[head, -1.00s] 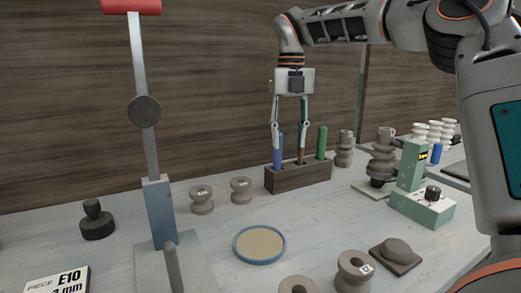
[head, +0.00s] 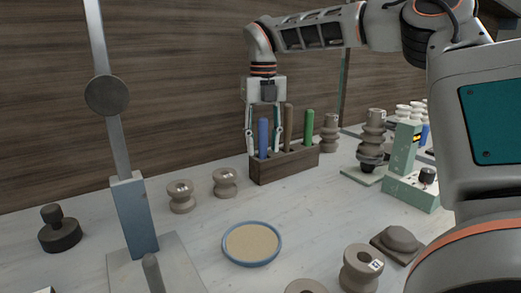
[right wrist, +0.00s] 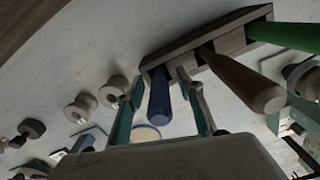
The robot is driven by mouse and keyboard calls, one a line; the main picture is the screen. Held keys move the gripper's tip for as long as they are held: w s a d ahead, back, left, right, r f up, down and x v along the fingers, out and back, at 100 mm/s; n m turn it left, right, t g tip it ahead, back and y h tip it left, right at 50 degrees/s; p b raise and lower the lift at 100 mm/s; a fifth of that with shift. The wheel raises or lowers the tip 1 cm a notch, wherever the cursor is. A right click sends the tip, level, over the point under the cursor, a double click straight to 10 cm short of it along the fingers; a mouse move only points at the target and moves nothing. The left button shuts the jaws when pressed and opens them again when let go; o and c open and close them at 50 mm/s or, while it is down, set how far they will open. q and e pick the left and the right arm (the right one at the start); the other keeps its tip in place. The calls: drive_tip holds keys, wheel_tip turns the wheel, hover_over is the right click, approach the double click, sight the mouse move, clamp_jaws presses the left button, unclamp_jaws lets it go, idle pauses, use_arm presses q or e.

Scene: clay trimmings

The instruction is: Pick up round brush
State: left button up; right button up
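A dark wooden block (head: 285,166) holds three upright tool handles: blue (head: 263,138), brown (head: 288,128) and green (head: 309,127). Their lower ends are hidden in the block, so I cannot tell which belongs to the round brush. My right gripper (head: 263,148) points down over the block's left end, open, with one finger on each side of the blue handle. In the right wrist view the blue handle (right wrist: 160,97) stands between the spread fingers, with gaps visible. The brown handle (right wrist: 240,80) is just outside the right finger. My left gripper is not in view.
Two small clay spools (head: 181,196) stand left of the block. A blue-rimmed dish (head: 252,244) lies in front. A tall metal lever stand (head: 135,215) rises at left. A green device (head: 408,175) stands at right. The wooden wall (head: 180,90) is close behind.

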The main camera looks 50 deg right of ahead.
drive_tip(key=shift+f, duration=0.35)
drive_tip(key=shift+r, duration=0.1)
drive_tip(key=shift+c, duration=0.4)
clamp_jaws()
